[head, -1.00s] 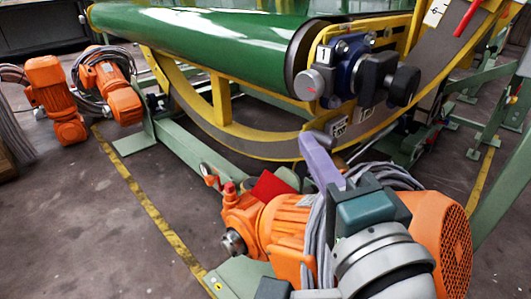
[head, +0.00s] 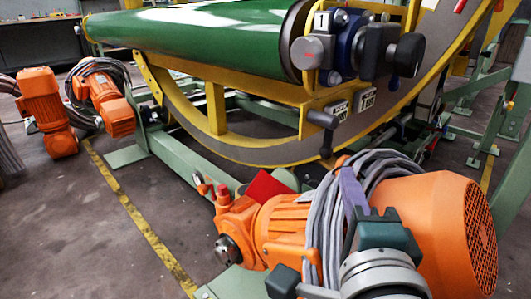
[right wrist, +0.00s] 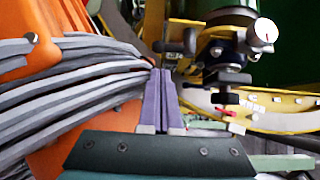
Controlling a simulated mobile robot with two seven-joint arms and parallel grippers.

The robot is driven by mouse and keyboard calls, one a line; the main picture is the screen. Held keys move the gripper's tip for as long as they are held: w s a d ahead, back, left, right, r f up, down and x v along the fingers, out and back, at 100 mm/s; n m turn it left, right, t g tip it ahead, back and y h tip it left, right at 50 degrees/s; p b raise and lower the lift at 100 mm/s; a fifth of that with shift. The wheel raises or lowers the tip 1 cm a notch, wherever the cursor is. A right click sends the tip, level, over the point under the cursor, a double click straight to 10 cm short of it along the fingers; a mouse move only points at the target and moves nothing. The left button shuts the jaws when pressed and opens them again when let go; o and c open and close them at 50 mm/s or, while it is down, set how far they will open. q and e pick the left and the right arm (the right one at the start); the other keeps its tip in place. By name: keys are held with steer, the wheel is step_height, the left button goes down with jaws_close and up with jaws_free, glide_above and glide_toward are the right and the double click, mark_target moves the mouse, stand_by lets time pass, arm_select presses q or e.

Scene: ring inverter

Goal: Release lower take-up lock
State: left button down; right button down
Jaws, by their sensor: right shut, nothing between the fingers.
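A black lever handle (head: 322,119) sits on the yellow curved frame, below the end of the green roller and beside white label plates (head: 350,108); I cannot tell for certain that it is the lower take-up lock. Above it is a unit with a "1" tag, a blue housing (head: 345,45) and a black knob (head: 405,55). My right gripper (head: 347,172), with purple fingers, is below and right of the lever, apart from it. In the right wrist view its fingers (right wrist: 161,72) are pressed together and empty. My left gripper is not in view.
An orange motor (head: 430,225) with looped grey cables (head: 325,215) lies close around my right gripper. A red plate (head: 268,187) and a small red-tipped part (head: 221,195) are to its left. More orange motors (head: 47,110) stand at the left. The floor at lower left is clear.

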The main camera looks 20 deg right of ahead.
steer(key=b+x, duration=0.2)
steer(key=x, duration=0.5)
steer(key=shift+w+d, duration=0.1)
steer(key=shift+w, duration=0.05)
steer(key=shift+w+d, duration=0.25)
steer(key=shift+w, duration=0.2)
steer(key=shift+r, duration=0.1)
